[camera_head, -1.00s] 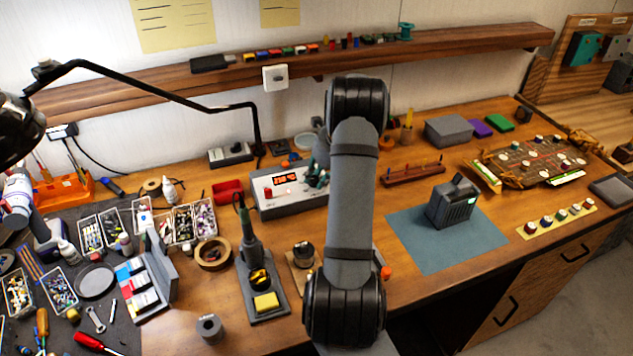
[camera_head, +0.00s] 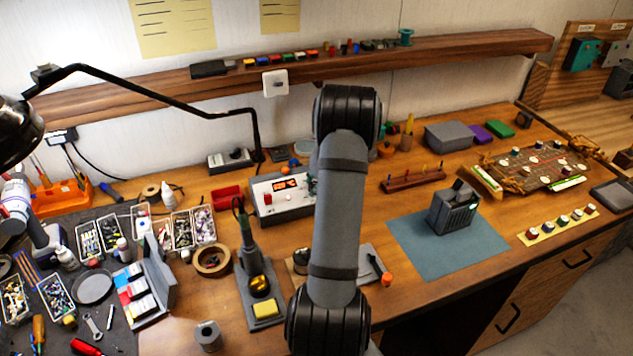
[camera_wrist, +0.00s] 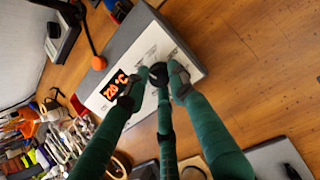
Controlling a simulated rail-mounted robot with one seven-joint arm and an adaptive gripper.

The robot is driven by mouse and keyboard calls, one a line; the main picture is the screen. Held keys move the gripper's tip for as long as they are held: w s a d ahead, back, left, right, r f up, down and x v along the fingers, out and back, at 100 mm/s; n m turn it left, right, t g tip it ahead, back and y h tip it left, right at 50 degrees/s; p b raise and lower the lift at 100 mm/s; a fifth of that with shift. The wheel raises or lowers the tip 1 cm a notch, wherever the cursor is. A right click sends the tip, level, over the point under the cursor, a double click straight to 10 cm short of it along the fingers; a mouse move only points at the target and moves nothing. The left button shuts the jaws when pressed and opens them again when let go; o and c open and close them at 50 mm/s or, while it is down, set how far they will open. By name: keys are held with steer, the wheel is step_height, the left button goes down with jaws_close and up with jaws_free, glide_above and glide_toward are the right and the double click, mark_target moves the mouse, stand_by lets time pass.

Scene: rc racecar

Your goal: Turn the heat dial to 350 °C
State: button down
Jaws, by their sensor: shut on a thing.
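The heat station (camera_head: 268,213) is a grey box with a pale front panel, standing left of my arm. Its lit orange display also shows in the wrist view (camera_wrist: 115,85), tilted; it seems to begin with 3, but the other digits are not clear. The black heat dial (camera_wrist: 158,72) sits on the panel beside the display. My gripper (camera_wrist: 160,80) has green fingers closed around the dial from both sides, with another finger below it. The fingers cover part of the dial, so its pointer cannot be read. In the head view my arm hides most of the gripper.
A soldering iron in its stand (camera_head: 257,285) is in front of the station. A red tray (camera_head: 227,196) lies left of it and a tape roll (camera_head: 211,262) in front. A blue mat (camera_head: 425,252) with a small grey device (camera_head: 453,210) is on the right.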

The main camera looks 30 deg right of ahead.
steer(key=m+p, duration=0.1)
steer(key=m, duration=0.1)
steer(key=m+p, duration=0.1)
steer(key=m, duration=0.1)
steer(key=shift+r+m+h, duration=0.2)
steer(key=shift+m+h, duration=0.1)
steer(key=shift+h, duration=0.1)
steer(key=shift+f+m+h+p, duration=0.1)
steer(key=shift+m+h+p, duration=0.2)
steer(key=shift+m+p, duration=0.85)
steer(key=shift+m+b, duration=0.3)
steer(key=shift+m, duration=0.15)
steer(key=c, duration=1.5)
jaws_free()
steer(key=shift+f, duration=0.1)
steer(key=shift+o, duration=0.2)
steer(key=shift+a, duration=0.1)
steer(key=d+v, duration=0.1)
steer(key=v, duration=1.1)
steer(key=shift+a, duration=0.45)
